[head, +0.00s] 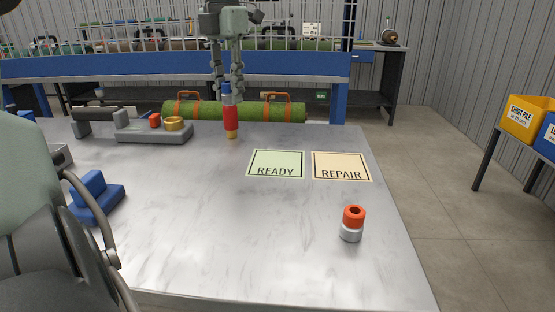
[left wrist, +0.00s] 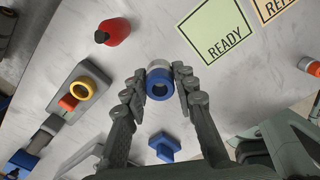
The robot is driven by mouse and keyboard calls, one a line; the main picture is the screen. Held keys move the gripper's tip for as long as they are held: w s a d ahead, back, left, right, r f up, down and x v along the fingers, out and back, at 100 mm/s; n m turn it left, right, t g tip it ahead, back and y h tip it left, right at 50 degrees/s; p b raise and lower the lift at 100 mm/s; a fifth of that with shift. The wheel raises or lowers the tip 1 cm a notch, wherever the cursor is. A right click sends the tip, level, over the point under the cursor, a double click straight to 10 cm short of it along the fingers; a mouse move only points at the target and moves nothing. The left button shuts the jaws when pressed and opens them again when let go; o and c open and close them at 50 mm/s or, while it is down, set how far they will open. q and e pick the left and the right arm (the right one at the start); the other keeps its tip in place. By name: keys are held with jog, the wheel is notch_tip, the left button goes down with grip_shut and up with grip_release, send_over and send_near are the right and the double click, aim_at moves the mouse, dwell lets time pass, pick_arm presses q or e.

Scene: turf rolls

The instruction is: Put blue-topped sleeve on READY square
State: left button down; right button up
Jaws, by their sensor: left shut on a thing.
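The blue-topped sleeve (head: 227,91), with a whitish lower part, is between the fingers of my left gripper (head: 228,88), high above the table in the head view. In the left wrist view the left gripper (left wrist: 160,84) is shut on the sleeve (left wrist: 160,88), its blue open end facing the camera. The green READY square (head: 276,170) lies bare on the table, to the right of the sleeve in the head view; it also shows in the left wrist view (left wrist: 216,32). My right gripper is not in view.
A red bottle (head: 231,122) stands behind the sleeve. The cream REPAIR square (head: 341,160) is right of READY. An orange-topped sleeve (head: 352,222) stands near the right edge. A grey holder (head: 155,135) with a gold ring and a blue block (head: 97,195) are at left.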

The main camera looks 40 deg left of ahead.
pick_arm(q)
send_over(277, 163)
notch_tip(277, 163, down, 7)
jog(key=shift+r, duration=0.1)
notch_tip(277, 163, down, 4)
jog(key=shift+r+p, duration=0.1)
jog(key=shift+p, duration=0.25)
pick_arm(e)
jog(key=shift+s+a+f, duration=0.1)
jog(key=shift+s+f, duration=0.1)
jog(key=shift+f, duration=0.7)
pick_arm(q)
jog(key=shift+f, duration=0.2)
jog(key=c, duration=1.2)
grip_release()
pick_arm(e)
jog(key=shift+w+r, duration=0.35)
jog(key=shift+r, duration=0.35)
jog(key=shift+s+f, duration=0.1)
